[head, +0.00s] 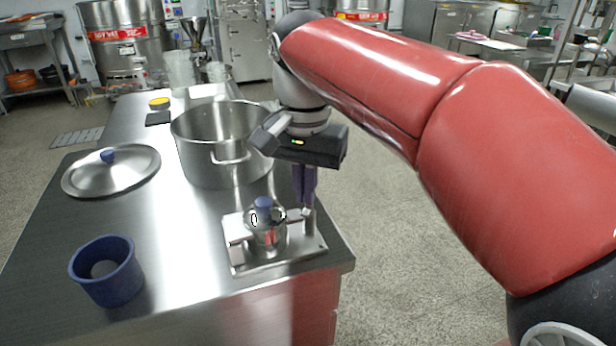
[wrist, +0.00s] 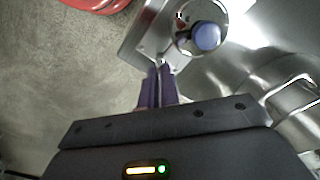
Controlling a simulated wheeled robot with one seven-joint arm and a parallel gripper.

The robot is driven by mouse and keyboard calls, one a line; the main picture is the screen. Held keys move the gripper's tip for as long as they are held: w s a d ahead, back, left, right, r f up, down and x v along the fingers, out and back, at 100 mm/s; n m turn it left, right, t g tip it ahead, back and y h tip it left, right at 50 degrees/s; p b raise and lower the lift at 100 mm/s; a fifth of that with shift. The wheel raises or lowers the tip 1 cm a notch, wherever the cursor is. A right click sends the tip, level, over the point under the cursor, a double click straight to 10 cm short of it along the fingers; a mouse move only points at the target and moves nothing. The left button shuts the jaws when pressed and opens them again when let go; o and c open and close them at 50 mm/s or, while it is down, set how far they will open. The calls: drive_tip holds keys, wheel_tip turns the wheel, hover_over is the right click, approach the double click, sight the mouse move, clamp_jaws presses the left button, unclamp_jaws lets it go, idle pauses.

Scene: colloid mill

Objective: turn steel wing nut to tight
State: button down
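The steel wing nut (head: 305,212) is a small bright metal piece at the right side of a steel mounting plate (head: 285,260), mostly covered by my fingers. My gripper (head: 304,203) points straight down over it, with its two purple fingers close together and their tips at the nut. In the wrist view, my fingertips (wrist: 159,68) meet the plate's edge area, with a thin light gap between the fingers. I cannot tell whether they grip the nut. A steel mill body with a blue knob (head: 263,204) stands on the plate, left of my fingers.
A large steel pot (head: 215,150) stands close behind the plate, left of my gripper. A lid (head: 110,172) with a blue knob and a blue cup (head: 106,285) are on the left of the steel table (head: 180,270). Open floor lies right of the table.

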drive_tip(key=m, duration=0.5)
drive_tip(key=shift+w+a+m, duration=0.2)
drive_tip(key=shift+w+m, duration=0.1)
drive_tip(key=shift+w, duration=0.1)
drive_tip(key=shift+w+m, duration=0.15)
drive_tip(key=shift+m, duration=0.85)
drive_tip(key=shift+w+m, duration=0.1)
drive_tip(key=shift+m, duration=0.9)
drive_tip(key=c, duration=1.6)
unclamp_jaws()
drive_tip(key=shift+c, duration=0.2)
wheel_tip(320, 180, up, 8)
drive_tip(key=shift+f, duration=0.15)
